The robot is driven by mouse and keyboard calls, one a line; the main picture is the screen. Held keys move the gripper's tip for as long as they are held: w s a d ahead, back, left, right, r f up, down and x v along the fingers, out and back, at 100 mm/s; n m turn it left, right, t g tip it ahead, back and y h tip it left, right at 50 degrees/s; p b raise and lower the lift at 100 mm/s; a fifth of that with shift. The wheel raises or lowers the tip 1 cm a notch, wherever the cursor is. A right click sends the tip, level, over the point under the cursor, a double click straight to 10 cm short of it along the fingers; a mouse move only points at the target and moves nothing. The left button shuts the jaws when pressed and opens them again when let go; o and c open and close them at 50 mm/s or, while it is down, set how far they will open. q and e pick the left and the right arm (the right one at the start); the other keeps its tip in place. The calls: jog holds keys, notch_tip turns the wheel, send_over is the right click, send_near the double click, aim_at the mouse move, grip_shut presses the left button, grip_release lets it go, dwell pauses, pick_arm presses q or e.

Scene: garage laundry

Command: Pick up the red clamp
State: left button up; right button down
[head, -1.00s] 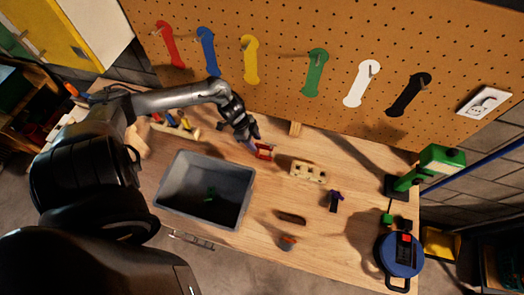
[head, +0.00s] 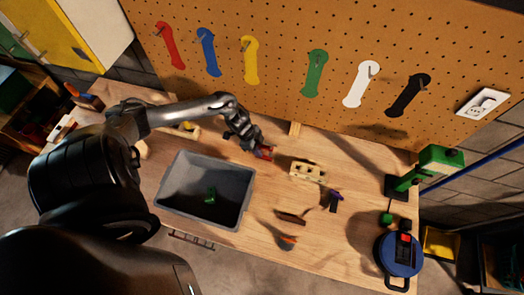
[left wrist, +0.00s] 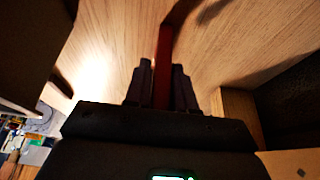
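The red clamp (head: 266,152) lies on the wooden workbench, behind and right of the grey bin. My left gripper (head: 258,152) is down at its left end and hides part of it. In the left wrist view a red bar of the clamp (left wrist: 163,78) runs between the two dark fingers of my left gripper (left wrist: 162,85). The fingers sit close against both sides of the bar, with no clear gap. The clamp appears still at bench level. My right gripper is not in view.
The grey bin (head: 168,200) holds a small green object (head: 210,195). A wooden block with holes (head: 306,171) stands right of the clamp. A dark purple-tipped tool (head: 334,201), a brown piece (head: 291,217) and a blue round container (head: 399,255) lie further right. The pegboard (head: 285,80) rises behind.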

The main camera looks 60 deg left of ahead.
pick_arm(q)
grip_shut()
jog(key=shift+r, duration=0.15)
jog(key=shift+r, duration=0.45)
jog(key=s+d+r, duration=0.2)
jog(key=d+r, duration=0.8)
jog(key=d, duration=0.1)
jog(key=shift+s+d, duration=0.2)
jog(key=shift+s, duration=0.2)
